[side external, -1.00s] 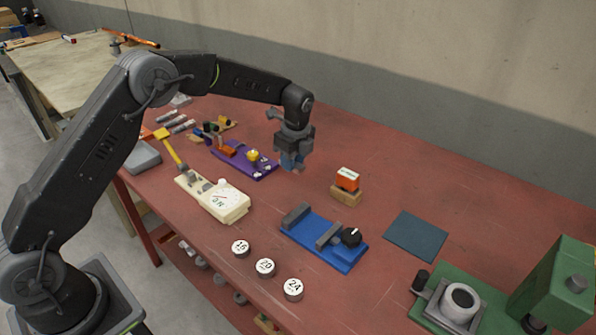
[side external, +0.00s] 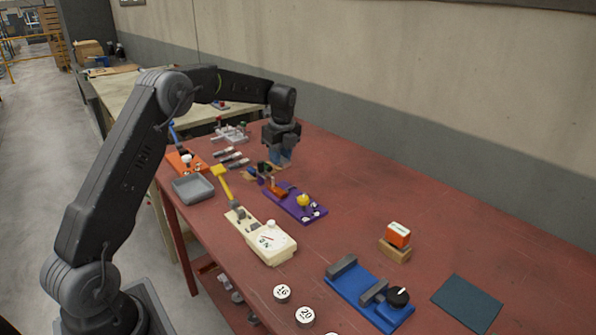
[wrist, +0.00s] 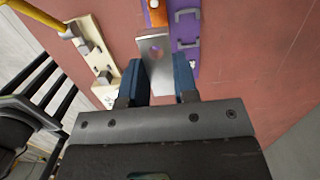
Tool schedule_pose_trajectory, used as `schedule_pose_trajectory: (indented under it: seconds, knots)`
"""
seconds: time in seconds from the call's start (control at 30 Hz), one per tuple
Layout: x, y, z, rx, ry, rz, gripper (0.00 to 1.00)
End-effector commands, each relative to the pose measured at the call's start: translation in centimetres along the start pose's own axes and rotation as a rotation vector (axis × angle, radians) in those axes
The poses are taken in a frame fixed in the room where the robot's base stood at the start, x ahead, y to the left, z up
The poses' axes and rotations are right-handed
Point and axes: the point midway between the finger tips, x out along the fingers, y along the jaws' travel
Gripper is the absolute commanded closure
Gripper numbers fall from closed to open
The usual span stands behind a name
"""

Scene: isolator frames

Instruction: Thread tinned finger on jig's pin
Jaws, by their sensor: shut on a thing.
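My gripper (wrist: 160,70) is shut on the tinned finger (wrist: 152,41), a flat silvery strip with a round hole near its outer end. The strip sticks out beyond my blue fingertips in the wrist view. In the side view my gripper (side external: 281,156) hangs above the bench, near the far end of a purple jig (side external: 311,214). The jig carries an orange block and a yellow knob, and it also shows in the wrist view (wrist: 187,42). The strip is too small to make out in the side view. I cannot tell which part is the pin.
A grey tray (side external: 193,189) and an orange base (side external: 187,162) stand to the left.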

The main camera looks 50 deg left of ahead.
Motion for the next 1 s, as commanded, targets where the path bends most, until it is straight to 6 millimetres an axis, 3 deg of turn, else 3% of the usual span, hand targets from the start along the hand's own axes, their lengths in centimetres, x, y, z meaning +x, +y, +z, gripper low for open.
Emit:
schedule_pose_trajectory:
  seconds: [0.13, 0.57, 1.0]
  knots:
    - [-0.1, 0.1, 1.9, 0.0, 0.0, -0.001, 1.0]
    - [0.2, 0.1, 2.0, 0.001, 0.0, 0.0, 1.0]
    - [3.8, 0.1, 1.5, 0.002, 0.001, 0.001, 1.0]
